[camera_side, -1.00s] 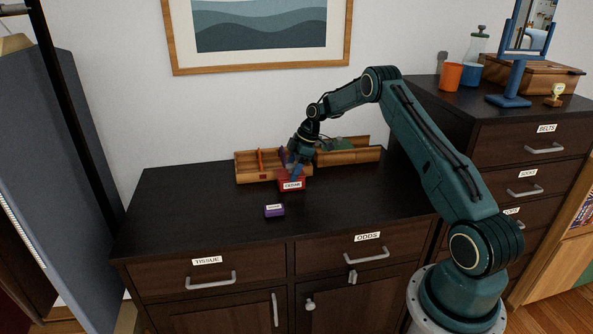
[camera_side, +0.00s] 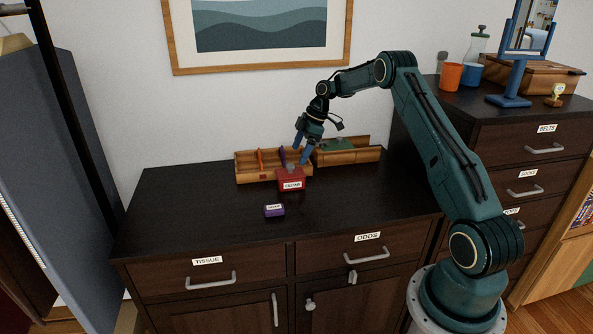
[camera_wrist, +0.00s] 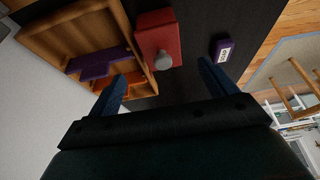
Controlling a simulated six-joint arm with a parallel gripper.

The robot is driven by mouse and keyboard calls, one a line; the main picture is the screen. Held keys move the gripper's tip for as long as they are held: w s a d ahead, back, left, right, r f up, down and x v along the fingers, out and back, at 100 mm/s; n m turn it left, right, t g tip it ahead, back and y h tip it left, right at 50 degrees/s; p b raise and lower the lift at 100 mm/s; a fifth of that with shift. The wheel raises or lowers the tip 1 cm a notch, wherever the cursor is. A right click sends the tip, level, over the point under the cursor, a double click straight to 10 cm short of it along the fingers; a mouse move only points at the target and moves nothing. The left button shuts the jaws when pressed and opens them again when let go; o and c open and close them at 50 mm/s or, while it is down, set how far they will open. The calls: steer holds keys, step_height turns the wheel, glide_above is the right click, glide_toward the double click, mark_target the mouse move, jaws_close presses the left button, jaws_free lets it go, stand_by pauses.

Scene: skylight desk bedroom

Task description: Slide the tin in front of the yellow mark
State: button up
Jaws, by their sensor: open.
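A red box-shaped tin (camera_side: 291,180) with a pale label and a grey knob on top stands on the dark dresser top, close in front of the wooden tray. It also shows in the wrist view (camera_wrist: 155,30). A small purple box (camera_side: 273,211) with a white label lies in front of it to the left, also in the wrist view (camera_wrist: 222,48). I cannot make out a yellow mark; an orange upright divider (camera_side: 260,158) stands in the tray. My gripper (camera_side: 301,158) is open and empty, above and just behind the red tin, its fingers apart from it.
The wooden tray (camera_side: 244,178) has a purple divider (camera_wrist: 98,64) too. A second wooden tray (camera_side: 350,157) holding something green stands behind right. The dresser top (camera_side: 190,205) is clear at left and front right. A taller drawer unit (camera_side: 505,145) stands at right.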

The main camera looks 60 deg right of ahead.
steer(key=v, duration=0.6)
steer(key=shift+s+r, duration=0.2)
steer(key=shift+r, duration=0.1)
steer(key=s+a+r+m+h, duration=0.1)
steer(key=a+r+m, duration=0.1)
steer(key=a+r, duration=0.95)
steer(key=s+a+r+m, duration=0.1)
steer(key=s+a+r, duration=0.25)
steer(key=a, duration=0.25)
steer(key=s+a+r+m, duration=0.1)
steer(key=s+a+r, duration=0.2)
steer(key=s+a, duration=0.25)
steer(key=s+a+f+m, duration=0.1)
steer(key=s+a, duration=0.2)
steer(key=s, duration=0.4)
steer(key=s+a+f+m+t+h, duration=0.1)
steer(key=s+a+m, duration=0.1)
steer(key=s, duration=0.6)
steer(key=s+a+f+m+t+h, duration=0.1)
steer(key=s+a, duration=0.3)
steer(key=s, duration=0.4)
steer(key=shift+f+m, duration=0.25)
steer(key=shift+m, duration=0.25)
